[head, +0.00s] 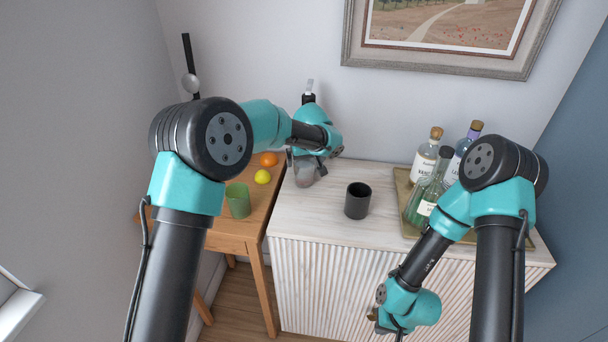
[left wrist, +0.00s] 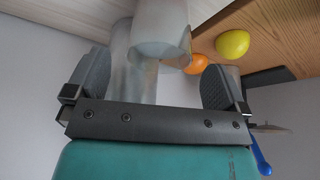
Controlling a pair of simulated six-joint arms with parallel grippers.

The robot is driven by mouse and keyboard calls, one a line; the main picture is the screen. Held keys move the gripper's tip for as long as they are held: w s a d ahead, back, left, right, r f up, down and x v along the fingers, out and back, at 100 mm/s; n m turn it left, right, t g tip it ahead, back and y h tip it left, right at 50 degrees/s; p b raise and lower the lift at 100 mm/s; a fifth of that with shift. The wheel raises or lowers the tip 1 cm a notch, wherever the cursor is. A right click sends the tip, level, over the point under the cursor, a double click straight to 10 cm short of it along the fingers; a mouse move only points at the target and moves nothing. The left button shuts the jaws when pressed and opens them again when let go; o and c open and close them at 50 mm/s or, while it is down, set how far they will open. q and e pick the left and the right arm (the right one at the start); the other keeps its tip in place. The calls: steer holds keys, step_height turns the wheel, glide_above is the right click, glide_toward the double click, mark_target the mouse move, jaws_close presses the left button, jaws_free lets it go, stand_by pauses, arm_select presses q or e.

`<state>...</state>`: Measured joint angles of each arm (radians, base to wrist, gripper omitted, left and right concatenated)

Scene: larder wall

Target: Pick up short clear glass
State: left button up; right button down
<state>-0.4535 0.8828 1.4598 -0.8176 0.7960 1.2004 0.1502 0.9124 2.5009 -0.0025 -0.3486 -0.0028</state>
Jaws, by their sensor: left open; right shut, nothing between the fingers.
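A greyish clear glass (head: 305,174) stands at the left end of the pale cabinet, partly covered by my left gripper (head: 308,155). In the left wrist view two see-through glasses overlap: one with its rim showing (left wrist: 160,30) and a longer-looking one (left wrist: 132,75) behind it. I cannot tell for sure which is the short one. My left gripper (left wrist: 155,85) is open, and the glasses appear in the gap between its fingers; contact cannot be made out. My right gripper (head: 386,322) is shut and empty, low in front of the cabinet.
A dark cup (head: 357,201) stands mid-cabinet. Several bottles (head: 424,160) stand on a tray (head: 402,184) at the right. On the wooden table (head: 236,232) are a green cup (head: 238,200), a lemon (head: 263,177) and an orange (head: 268,159). The cabinet's front left is clear.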

mark_target(304, 165)
arm_select(q)
steer(key=x, duration=0.5)
steer(key=shift+w+f, duration=0.2)
steer(key=shift+f, duration=0.15)
stand_by(0.4)
steer(key=c, duration=1.2)
steer(key=shift+o, duration=0.2)
steer(key=shift+r, duration=0.3)
steer(key=shift+r, duration=1.45)
steer(key=shift+s+r, duration=0.1)
steer(key=shift+s, duration=0.1)
steer(key=s+r, duration=0.1)
steer(key=s, duration=1.4)
steer(key=shift+s+r, duration=0.15)
steer(key=shift+s, duration=0.05)
